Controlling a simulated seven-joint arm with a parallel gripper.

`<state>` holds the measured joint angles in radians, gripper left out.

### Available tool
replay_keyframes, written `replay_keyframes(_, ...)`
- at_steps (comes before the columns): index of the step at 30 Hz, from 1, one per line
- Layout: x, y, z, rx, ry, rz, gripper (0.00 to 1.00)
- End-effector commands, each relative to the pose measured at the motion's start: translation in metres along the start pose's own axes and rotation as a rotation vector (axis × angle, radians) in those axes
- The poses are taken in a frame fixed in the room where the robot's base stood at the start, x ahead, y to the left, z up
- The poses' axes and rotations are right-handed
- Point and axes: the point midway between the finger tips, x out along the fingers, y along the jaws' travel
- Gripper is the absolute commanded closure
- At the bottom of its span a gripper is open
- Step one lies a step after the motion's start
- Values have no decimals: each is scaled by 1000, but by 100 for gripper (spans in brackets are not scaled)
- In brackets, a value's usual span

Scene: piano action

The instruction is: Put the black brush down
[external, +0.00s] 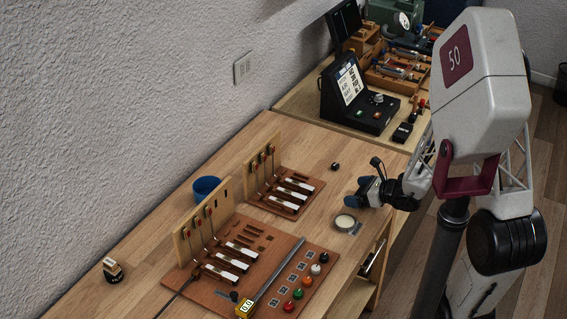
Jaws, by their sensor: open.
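My gripper (358,191), with blue fingertips, is open above the right edge of the wooden bench, just beyond a round pale-topped tin. Nothing clearly shows between its fingers. I cannot pick out the black brush for certain. A small round black object (335,166) lies on the bench, beyond and left of my gripper and apart from it. A squat black piece with a tan top (113,271) stands at the far left of the bench.
The round tin (345,222) sits close to my gripper. Two key-action models (284,187) stand on the bench, the nearer on a brown board (272,258) with coloured knobs. A blue cup (207,188) is near the wall. A black display console (355,98) stands behind. Bare bench surrounds the small black object.

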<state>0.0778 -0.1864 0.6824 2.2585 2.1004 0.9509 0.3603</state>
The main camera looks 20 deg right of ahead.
Motion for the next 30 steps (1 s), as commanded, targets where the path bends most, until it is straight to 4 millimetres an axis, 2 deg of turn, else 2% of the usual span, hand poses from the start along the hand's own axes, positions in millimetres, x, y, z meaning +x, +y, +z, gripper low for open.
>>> replay_keyframes(8,-16,-1,1,-1,-1,-2,0)
replay_keyframes(30,-92,-1,0,0,-1,-3,0)
